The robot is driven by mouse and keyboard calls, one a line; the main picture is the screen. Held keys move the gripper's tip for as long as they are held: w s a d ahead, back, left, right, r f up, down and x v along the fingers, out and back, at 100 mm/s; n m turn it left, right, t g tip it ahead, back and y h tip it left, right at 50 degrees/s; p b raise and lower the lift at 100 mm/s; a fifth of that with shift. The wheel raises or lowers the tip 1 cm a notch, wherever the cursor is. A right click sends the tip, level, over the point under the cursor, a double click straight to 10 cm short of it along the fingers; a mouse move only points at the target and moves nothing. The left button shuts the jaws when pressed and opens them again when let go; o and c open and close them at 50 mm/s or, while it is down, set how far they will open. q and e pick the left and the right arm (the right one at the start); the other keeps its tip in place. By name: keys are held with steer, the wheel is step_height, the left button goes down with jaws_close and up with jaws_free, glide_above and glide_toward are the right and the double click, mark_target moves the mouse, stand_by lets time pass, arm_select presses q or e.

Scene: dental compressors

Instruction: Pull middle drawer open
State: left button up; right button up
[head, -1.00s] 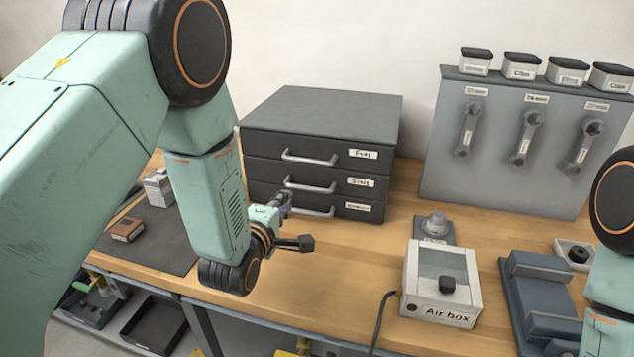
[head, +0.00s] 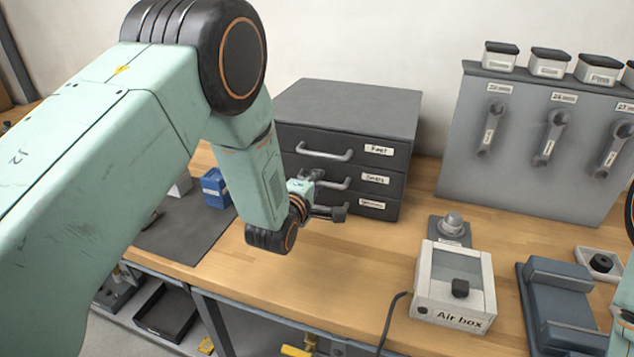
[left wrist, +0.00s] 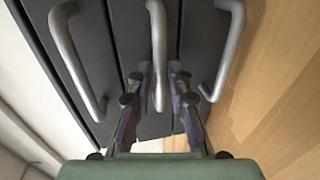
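A dark grey drawer cabinet (head: 348,105) stands on the wooden bench, with three labelled drawers that all look shut. The middle drawer (head: 376,180) has a curved metal handle; in the left wrist view this middle handle (left wrist: 158,50) runs between my fingers. My left gripper (left wrist: 160,72) is open, with one finger on each side of that handle and small gaps showing. In the head view my left gripper (head: 316,176) is at the left end of the middle handle, partly hidden by its own wrist. My right gripper is out of view.
The top handle (head: 325,154) and the bottom handle lie close on either side of the middle one. An air box (head: 452,300) and a grey knob block (head: 450,230) stand to the right. A blue box (head: 217,188) sits on a dark mat at left. Bench before the cabinet is clear.

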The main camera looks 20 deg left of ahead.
arm_select(q)
steer(key=shift+w+a, duration=0.1)
steer(key=shift+w, duration=0.05)
steer(key=shift+w, duration=0.1)
steer(key=shift+c, duration=0.2)
jaws_close()
stand_by(0.4)
